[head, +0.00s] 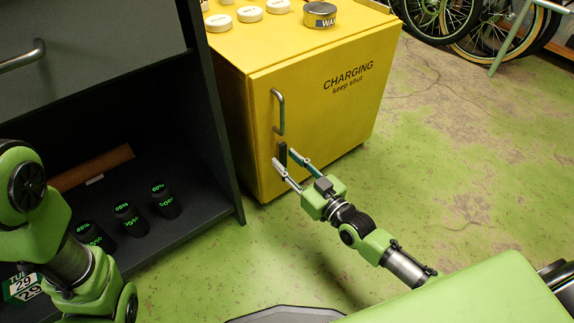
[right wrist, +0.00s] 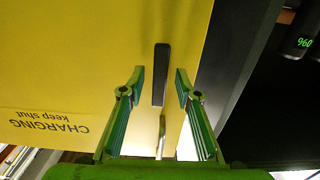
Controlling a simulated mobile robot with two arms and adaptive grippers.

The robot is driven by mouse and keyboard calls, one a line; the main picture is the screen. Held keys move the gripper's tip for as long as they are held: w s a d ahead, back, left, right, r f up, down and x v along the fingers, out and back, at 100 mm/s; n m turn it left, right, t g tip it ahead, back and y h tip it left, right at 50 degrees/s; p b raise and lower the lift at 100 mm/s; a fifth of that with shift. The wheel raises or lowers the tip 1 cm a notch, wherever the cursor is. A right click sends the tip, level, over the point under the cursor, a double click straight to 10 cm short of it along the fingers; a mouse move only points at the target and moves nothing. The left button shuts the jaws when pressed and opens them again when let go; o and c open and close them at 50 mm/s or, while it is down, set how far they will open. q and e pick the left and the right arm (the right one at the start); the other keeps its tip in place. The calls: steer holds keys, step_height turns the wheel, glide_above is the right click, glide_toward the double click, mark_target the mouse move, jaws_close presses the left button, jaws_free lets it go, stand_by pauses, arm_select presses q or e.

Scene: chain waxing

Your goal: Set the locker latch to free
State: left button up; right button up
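The yellow locker (head: 330,120), marked "CHARGING keep shut", stands in the middle of the head view with its door shut. Its latch (head: 283,154) is a short dark bar below the metal handle (head: 279,112), with its long side upright. In the right wrist view, which is upside down, the latch (right wrist: 161,75) lies between the fingertips. My right gripper (head: 284,158) is open, one finger on each side of the latch. A gap shows on both sides in the wrist view. My left arm shows at the left, but its gripper is out of view.
Several white-lidded tins (head: 249,14) and a dark tin (head: 319,15) stand on the locker. Left is a dark cabinet (head: 228,165) with several black cylinders (head: 165,200) showing green figures. Bicycle wheels (head: 490,25) stand at the back right. The green floor (head: 440,150) right of the locker is clear.

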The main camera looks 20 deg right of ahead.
steer(key=shift+w+a, duration=0.1)
steer(key=shift+w, duration=0.2)
jaws_close()
